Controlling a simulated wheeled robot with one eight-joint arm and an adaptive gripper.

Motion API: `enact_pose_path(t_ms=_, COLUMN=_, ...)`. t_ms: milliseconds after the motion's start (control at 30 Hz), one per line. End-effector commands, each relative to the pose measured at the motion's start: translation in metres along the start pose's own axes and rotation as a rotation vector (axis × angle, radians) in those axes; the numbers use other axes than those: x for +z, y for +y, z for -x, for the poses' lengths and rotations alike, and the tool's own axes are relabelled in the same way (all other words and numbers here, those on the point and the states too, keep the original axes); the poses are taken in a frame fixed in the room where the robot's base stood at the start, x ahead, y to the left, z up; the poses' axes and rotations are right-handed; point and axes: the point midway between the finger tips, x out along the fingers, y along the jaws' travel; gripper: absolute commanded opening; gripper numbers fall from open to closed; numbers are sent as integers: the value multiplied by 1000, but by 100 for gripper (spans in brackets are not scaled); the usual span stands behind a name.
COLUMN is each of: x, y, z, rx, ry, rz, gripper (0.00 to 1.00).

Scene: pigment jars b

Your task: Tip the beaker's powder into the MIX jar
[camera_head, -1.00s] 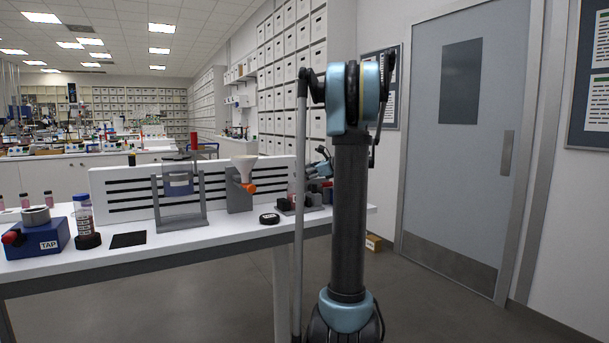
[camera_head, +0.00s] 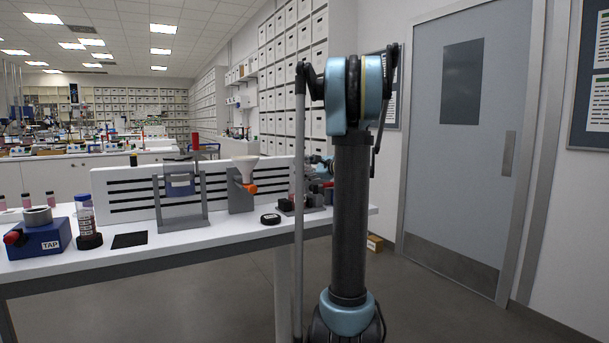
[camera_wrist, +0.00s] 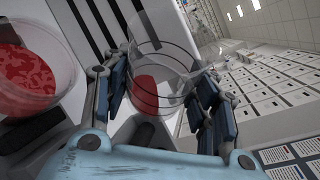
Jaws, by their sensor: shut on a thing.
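My gripper (camera_wrist: 166,88) is shut on the clear beaker (camera_wrist: 163,60) in the wrist view, one blue-padded finger on each side. Red powder (camera_wrist: 145,92) shows in or through the beaker's lower part. The wrist picture is rolled, so I cannot tell how far the beaker is tilted. A wide clear jar (camera_wrist: 30,105) with red powder stands left of the gripper, cut by the frame edge and apart from the beaker. No MIX label is readable, so I cannot tell whether this is the MIX jar. In the head view my gripper (camera_head: 318,162) is mostly behind my arm.
On the white bench (camera_head: 235,233), a grey frame (camera_head: 204,195) holds a blue-labelled vessel (camera_head: 181,186). A funnel stand (camera_head: 240,197), black lid (camera_head: 270,219), blue TAP block (camera_head: 42,239) and banded tube (camera_head: 85,215) stand nearby. A slotted white panel (camera_head: 125,190) runs behind.

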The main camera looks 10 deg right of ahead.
Motion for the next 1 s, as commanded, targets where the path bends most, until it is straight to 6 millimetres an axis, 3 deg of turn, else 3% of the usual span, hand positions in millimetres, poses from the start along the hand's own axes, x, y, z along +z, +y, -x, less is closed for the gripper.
enact_pose_path(t_ms=1000, x=29, y=-26, z=6, rx=-246, ry=-130, rz=600, gripper=30)
